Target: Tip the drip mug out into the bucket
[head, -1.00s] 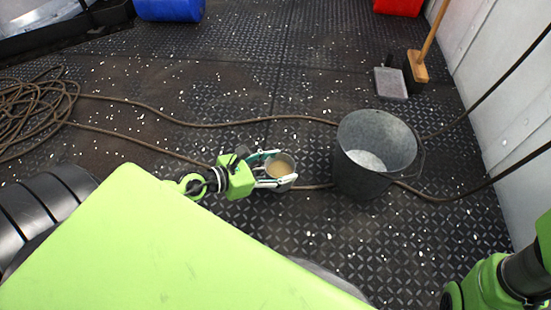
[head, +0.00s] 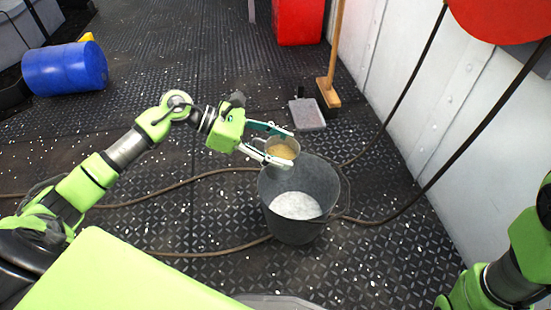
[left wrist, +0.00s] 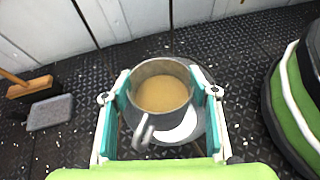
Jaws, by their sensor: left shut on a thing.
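The drip mug (head: 283,150) is a grey metal mug with tan-brown liquid in it. My left gripper (head: 281,148) is shut on its sides and holds it roughly upright, above the far left part of the bucket's rim in the head view. The dark grey bucket (head: 289,231) stands on the deck with something white in its bottom. In the left wrist view the mug (left wrist: 161,72) sits between the teal finger pads, its handle toward the camera, with the bucket's white contents partly hidden beneath it. My right arm shows at lower right; its gripper is out of view.
A brown hose (head: 185,185) runs across the deck behind and left of the bucket. A broom (head: 328,92) and a grey block (head: 307,113) are beyond it. A blue drum (head: 66,68) lies far left. A white wall (head: 400,80) with dark cables is at right.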

